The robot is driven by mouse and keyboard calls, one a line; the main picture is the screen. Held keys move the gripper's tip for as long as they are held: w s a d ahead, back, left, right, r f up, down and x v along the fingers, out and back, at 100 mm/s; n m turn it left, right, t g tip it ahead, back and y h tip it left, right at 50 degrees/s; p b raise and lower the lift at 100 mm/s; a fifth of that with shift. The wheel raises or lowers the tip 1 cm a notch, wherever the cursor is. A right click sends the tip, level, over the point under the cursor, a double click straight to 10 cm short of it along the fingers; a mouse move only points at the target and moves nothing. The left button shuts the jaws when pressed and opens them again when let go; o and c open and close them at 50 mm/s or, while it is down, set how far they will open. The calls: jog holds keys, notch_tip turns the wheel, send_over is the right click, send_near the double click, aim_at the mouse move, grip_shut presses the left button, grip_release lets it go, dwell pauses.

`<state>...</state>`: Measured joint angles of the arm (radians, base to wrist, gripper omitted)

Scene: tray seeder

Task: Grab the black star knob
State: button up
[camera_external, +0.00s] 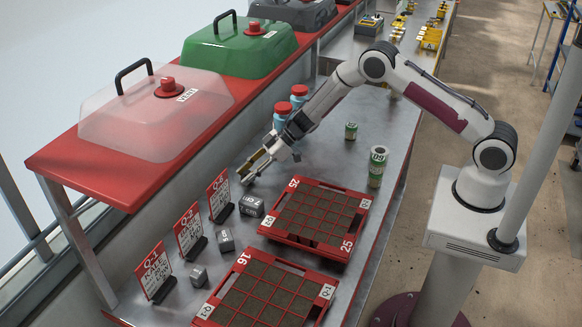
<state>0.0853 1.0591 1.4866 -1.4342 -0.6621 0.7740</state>
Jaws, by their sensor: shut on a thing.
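My gripper (257,168) is low over the back of the metal bench, just right of the Q-6 sign and in front of the red shelf. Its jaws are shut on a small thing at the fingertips. That thing is too small and too covered by the fingers to name; a yellowish patch shows between them. I cannot make out a black star knob anywhere else in this view. The knobs on the clear cover (160,115) and on the green cover (245,48) are red.
Red signs (219,194) and grey blocks (252,206) stand below my gripper. Two red trays of dark cells (352,243) (318,303) lie in front. Red-capped blue bottles (282,112) stand behind my wrist. Green cans (376,166) stand to the right, with bare bench around them.

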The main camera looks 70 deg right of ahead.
aim_at(247, 172)
jog(key=shift+r, duration=4.6)
